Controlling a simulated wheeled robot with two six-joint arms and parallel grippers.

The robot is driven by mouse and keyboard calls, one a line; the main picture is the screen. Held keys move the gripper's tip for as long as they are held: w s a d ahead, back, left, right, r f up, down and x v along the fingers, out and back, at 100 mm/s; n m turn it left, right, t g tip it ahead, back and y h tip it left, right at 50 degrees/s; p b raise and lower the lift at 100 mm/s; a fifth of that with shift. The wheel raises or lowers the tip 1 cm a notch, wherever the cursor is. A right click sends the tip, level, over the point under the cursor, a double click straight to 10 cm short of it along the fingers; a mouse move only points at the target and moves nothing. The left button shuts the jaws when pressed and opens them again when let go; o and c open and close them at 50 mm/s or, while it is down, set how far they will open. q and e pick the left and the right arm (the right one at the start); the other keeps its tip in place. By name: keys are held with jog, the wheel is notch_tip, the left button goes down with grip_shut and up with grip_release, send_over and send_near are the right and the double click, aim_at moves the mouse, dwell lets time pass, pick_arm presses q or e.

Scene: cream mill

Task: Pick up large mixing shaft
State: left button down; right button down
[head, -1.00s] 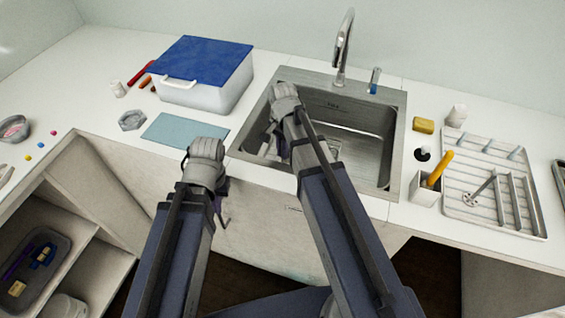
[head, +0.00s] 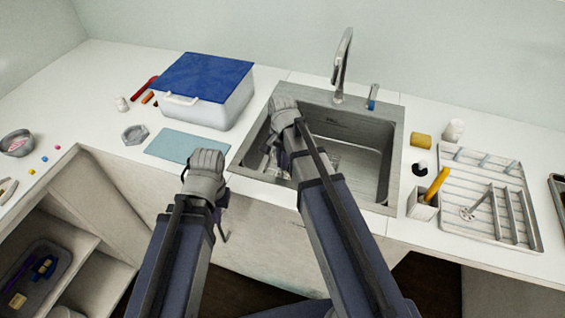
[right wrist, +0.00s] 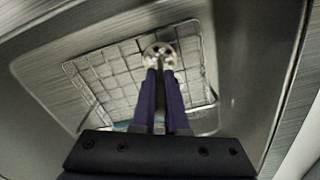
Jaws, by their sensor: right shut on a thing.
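In the right wrist view, my right gripper (right wrist: 159,70) is down in the sink with its two purple fingers close together. They are shut on a metallic piece with a round, openwork end, which I take to be the large mixing shaft (right wrist: 158,52). Most of the shaft is hidden by the fingers. In the head view, my right gripper (head: 277,152) is over the left part of the sink, largely hidden by my arm. My left gripper (head: 222,205) hangs in front of the counter edge, below the blue mat; its fingers are mostly hidden.
The steel sink (head: 397,150) has a wire grid (right wrist: 105,75) on its floor and a tall faucet (head: 342,65) behind. A blue-lidded box (head: 205,78) and blue mat (head: 188,146) are left. A drying rack (head: 462,160) with a small whisk-ended shaft (head: 478,203) is right.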

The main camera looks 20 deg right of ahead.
notch_tip(320, 180, up, 8)
jog(key=p, duration=0.7)
jog(key=shift+r, duration=0.1)
jog(key=shift+r+p, duration=0.1)
jog(key=shift+p, duration=0.2)
